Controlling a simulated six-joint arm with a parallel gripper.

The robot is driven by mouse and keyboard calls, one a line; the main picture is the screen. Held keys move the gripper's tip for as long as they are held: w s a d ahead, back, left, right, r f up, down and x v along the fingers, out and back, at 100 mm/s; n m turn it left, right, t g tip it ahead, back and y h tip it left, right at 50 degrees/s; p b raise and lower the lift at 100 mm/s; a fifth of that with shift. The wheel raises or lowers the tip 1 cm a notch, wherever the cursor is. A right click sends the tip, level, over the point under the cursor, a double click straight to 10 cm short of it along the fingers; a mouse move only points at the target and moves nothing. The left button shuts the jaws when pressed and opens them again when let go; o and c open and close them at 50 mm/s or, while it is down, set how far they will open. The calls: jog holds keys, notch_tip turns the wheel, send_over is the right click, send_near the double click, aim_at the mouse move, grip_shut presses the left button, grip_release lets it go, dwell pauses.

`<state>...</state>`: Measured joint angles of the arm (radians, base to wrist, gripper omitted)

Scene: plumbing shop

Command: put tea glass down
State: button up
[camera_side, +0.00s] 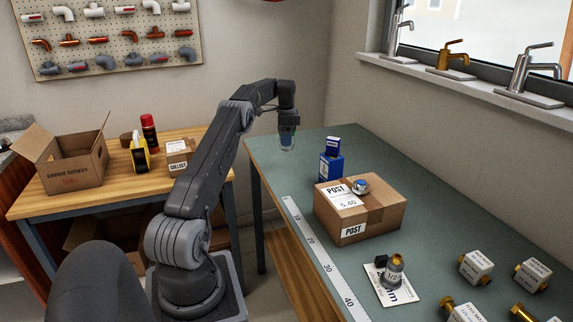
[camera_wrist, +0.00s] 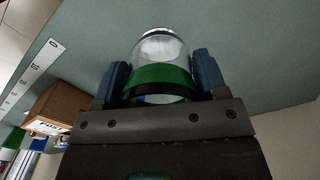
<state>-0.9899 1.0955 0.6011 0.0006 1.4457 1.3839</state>
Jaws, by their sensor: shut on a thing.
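The tea glass (camera_side: 287,144) is clear and shows over the far left end of the green bench top (camera_side: 262,150). In the wrist view the tea glass (camera_wrist: 160,48) has a green band and a dark band around it. My gripper (camera_side: 287,129) points down with the glass between its jaws. In the wrist view the blue fingers of my gripper (camera_wrist: 161,78) are shut on its two sides. I cannot tell whether the glass touches the bench or hangs a little above it.
A blue box (camera_side: 331,167) and a cardboard parcel (camera_side: 358,212) with a metal-and-blue part (camera_side: 360,186) on top stand to the right. A ruler strip (camera_side: 318,252) runs along the left edge. Brass-and-white fittings (camera_side: 476,266) lie nearer. The bench behind the blue box is clear.

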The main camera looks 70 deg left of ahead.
jog(key=shift+f, duration=3.55)
jog(key=shift+f, duration=0.1)
jog(key=o, duration=0.9)
jog(key=shift+o, duration=0.2)
